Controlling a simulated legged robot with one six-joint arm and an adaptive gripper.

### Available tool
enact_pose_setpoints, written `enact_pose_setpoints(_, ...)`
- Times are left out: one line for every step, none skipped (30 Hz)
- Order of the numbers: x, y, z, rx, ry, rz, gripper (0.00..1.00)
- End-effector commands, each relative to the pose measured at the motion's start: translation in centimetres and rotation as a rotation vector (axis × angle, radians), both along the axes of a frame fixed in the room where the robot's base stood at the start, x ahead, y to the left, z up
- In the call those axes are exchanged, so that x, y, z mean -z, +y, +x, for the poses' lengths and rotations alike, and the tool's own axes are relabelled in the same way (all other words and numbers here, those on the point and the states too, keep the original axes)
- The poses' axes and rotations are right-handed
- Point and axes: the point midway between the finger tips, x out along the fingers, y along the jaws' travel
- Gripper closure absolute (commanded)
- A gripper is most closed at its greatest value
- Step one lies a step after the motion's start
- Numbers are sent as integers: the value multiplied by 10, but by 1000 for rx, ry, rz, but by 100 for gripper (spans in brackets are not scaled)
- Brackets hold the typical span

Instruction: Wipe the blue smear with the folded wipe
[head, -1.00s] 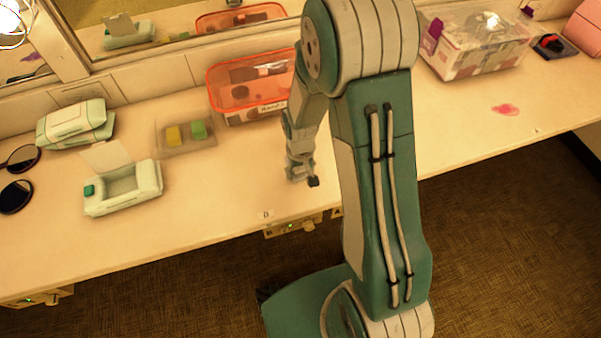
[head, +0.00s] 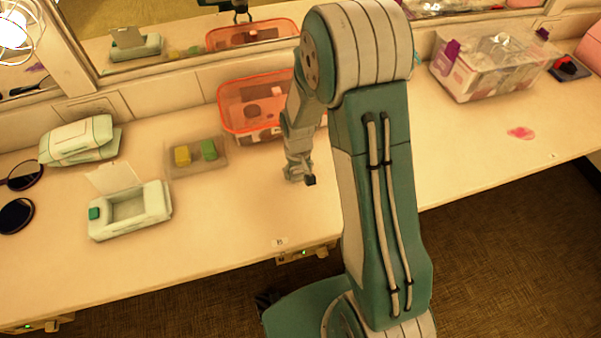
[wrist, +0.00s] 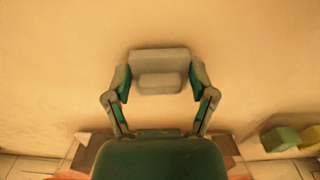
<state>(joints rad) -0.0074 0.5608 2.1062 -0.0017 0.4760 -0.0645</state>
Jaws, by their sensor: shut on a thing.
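My gripper (head: 300,175) is low over the counter (head: 235,215), left of my upright arm link in the head view. In the wrist view my gripper (wrist: 160,80) is shut on a pale grey folded pad, which looks like the folded wipe (wrist: 160,57). Whether the wipe touches the counter I cannot tell. No blue smear shows in either view; my arm or the wipe may hide it. A pink-red smear (head: 521,133) lies on the counter at the far right.
A tray with yellow and green sponges (head: 208,150) and an orange bin (head: 228,112) stand near my gripper. An open wipe box (head: 155,203) and a closed pack (head: 75,140) are left. A clear bin (head: 485,80) stands right. A mirror (head: 170,30) lines the back.

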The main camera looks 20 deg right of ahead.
Motion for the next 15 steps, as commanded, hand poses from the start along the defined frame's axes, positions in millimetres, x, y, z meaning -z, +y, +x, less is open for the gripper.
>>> enact_pose_setpoints(-16, -1, 2, 1, -9, 1, 72)
enact_pose_setpoints(-19, -1, 1, 1, -6, 0, 72)
enact_pose_setpoints(-22, -1, 1, 1, -4, 1, 72)
enact_pose_setpoints(-24, -1, 2, 1, -4, 1, 72)
enact_pose_setpoints(-26, -2, 2, 2, -3, 2, 72)
enact_pose_setpoints(-30, -2, 3, 2, -2, 2, 72)
enact_pose_setpoints(-33, -2, 3, 2, -3, 2, 72)
enact_pose_setpoints(-36, -2, 4, 2, -4, 2, 72)
enact_pose_setpoints(-39, -2, 4, 2, -3, 2, 72)
enact_pose_setpoints(-42, -2, 4, 2, -2, 2, 72)
enact_pose_setpoints(-45, -1, 5, 2, -3, 1, 72)
enact_pose_setpoints(-48, -1, 5, 2, -4, 1, 72)
enact_pose_setpoints(-51, 0, 6, 2, -4, 0, 72)
enact_pose_setpoints(-54, 0, 6, 2, -3, 0, 72)
enact_pose_setpoints(-57, 0, 6, 2, -3, 0, 72)
